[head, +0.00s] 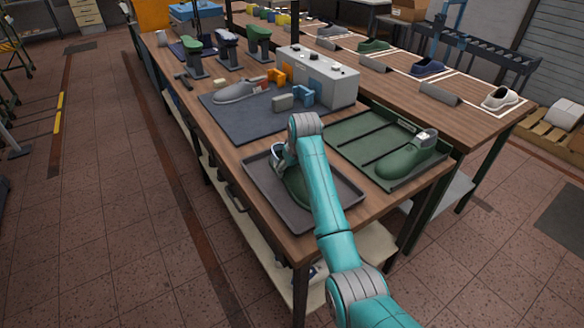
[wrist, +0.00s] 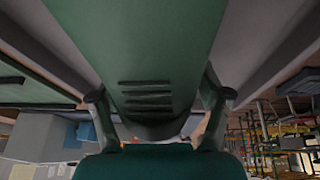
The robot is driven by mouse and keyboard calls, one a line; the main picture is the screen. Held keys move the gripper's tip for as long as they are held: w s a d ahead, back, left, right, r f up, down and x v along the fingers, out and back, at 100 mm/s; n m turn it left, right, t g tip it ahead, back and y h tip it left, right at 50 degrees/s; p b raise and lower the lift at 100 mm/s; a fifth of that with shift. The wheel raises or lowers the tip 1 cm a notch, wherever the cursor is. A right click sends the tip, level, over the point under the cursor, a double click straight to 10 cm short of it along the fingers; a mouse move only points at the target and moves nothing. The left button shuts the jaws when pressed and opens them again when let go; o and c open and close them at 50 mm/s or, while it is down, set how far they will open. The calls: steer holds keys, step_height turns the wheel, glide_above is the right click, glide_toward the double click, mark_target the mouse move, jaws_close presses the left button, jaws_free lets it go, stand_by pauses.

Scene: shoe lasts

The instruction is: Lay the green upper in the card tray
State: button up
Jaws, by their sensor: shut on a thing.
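The green upper (head: 294,188) is inside the outline of the dark grey tray (head: 335,207), which looks like the card tray, at the front of the near bench. My arm covers much of it. In the wrist view the upper (wrist: 155,45) fills the middle, with several dark ridges across it. My gripper (wrist: 160,98) is shut on it, one finger at each side. My gripper also shows over the tray's left part in the head view (head: 279,157). I cannot tell whether the upper touches the tray floor.
A green divided tray (head: 350,133) with a green last (head: 404,158) stands close on the right. Behind is a dark mat (head: 235,120) with a grey shoe (head: 240,90) and a grey box (head: 318,77). Green-topped stands (head: 258,42) are farther back.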

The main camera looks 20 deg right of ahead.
steer(key=shift+f, duration=0.15)
stand_by(0.3)
steer(key=o, duration=1.2)
steer(key=shift+v, duration=6)
